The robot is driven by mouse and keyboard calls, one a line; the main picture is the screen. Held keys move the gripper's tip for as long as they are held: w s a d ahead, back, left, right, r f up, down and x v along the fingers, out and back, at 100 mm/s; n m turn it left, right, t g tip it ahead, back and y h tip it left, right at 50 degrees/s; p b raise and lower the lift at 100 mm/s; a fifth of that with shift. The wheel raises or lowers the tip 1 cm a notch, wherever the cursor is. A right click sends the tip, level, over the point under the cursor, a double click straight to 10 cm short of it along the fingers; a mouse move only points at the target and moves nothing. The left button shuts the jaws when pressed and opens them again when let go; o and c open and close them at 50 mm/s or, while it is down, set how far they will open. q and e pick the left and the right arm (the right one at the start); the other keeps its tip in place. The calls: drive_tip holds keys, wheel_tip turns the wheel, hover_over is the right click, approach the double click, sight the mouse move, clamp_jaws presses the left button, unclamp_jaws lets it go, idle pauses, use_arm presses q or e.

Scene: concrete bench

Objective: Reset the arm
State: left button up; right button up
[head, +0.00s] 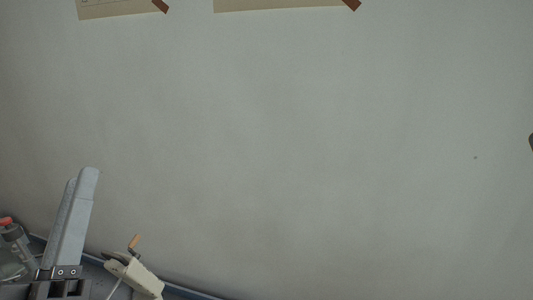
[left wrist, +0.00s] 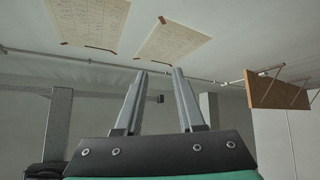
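My left gripper (head: 81,177) is at the lower left of the head view, with its grey fingers pointing up in front of a plain grey surface. In the left wrist view the two fingers of the left gripper (left wrist: 159,73) stand apart with nothing between them, so it is open and empty. My right gripper does not show in either view.
A cream device with a wooden-handled crank (head: 137,277) and a grey bottle with a red top (head: 15,240) are near the left gripper at the bottom. Taped paper sheets (left wrist: 90,22) and a brown panel (left wrist: 275,92) show beyond. The head view's middle is clear.

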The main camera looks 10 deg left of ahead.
use_arm(q)
drive_tip(key=s+d+r+m+t+h, duration=0.3)
drive_tip(key=s+d+r+m+h, duration=0.3)
drive_tip(key=r+m+h, duration=0.3)
wheel_tip(320, 180, up, 21)
drive_tip(key=m+p, duration=0.2)
drive_tip(key=p, duration=2)
drive_tip(key=shift+w+a+r+m+g+y+p, duration=0.2)
drive_tip(key=shift+w+m+g+y+p, duration=0.1)
drive_tip(key=shift+w+y, duration=0.15)
